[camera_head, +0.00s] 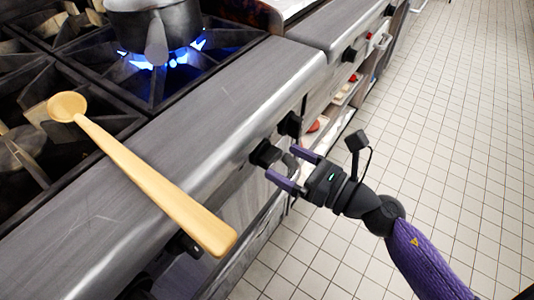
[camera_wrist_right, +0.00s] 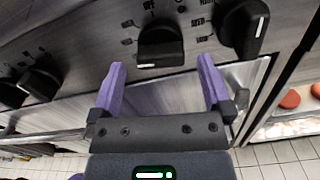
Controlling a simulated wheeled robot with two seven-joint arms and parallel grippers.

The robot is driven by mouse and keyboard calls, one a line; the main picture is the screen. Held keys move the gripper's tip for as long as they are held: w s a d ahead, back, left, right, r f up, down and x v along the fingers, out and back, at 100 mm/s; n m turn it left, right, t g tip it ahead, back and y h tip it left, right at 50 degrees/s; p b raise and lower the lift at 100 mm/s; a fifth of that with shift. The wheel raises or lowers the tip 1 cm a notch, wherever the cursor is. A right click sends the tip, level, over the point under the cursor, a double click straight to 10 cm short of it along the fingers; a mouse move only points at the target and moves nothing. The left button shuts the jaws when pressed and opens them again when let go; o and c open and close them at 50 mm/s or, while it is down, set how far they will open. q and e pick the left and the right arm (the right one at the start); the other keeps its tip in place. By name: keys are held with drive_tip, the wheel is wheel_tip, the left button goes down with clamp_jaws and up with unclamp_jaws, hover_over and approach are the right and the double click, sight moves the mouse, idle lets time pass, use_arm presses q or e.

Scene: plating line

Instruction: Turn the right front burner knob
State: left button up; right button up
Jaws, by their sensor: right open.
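A black stove knob (camera_head: 264,153) sits on the front panel of the range, directly ahead of my right gripper (camera_head: 281,163). In the right wrist view this knob (camera_wrist_right: 161,48) lies centred between and just beyond the purple fingertips of my right gripper (camera_wrist_right: 161,64). The fingers are spread and hold nothing; contact with the knob cannot be made out. A second black knob (camera_head: 290,124) is farther along the panel, and it shows at upper right in the wrist view (camera_wrist_right: 243,27). Which burner each knob serves is not clear. My left gripper is out of view.
A wooden spoon (camera_head: 160,190) lies across the range's front ledge (camera_head: 235,105), its handle end overhanging. A pot (camera_head: 176,26) stands over a lit blue burner. More knobs (camera_wrist_right: 38,82) are at left in the wrist view. The tiled floor (camera_head: 460,130) is clear.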

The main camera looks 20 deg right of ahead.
sight(276, 158)
drive_tip(key=x, duration=0.3)
drive_tip(key=shift+w+a, duration=0.4)
drive_tip(key=shift+w, duration=0.05)
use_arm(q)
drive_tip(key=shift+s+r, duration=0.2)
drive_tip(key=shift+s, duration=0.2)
use_arm(e)
drive_tip(key=c, duration=1.1)
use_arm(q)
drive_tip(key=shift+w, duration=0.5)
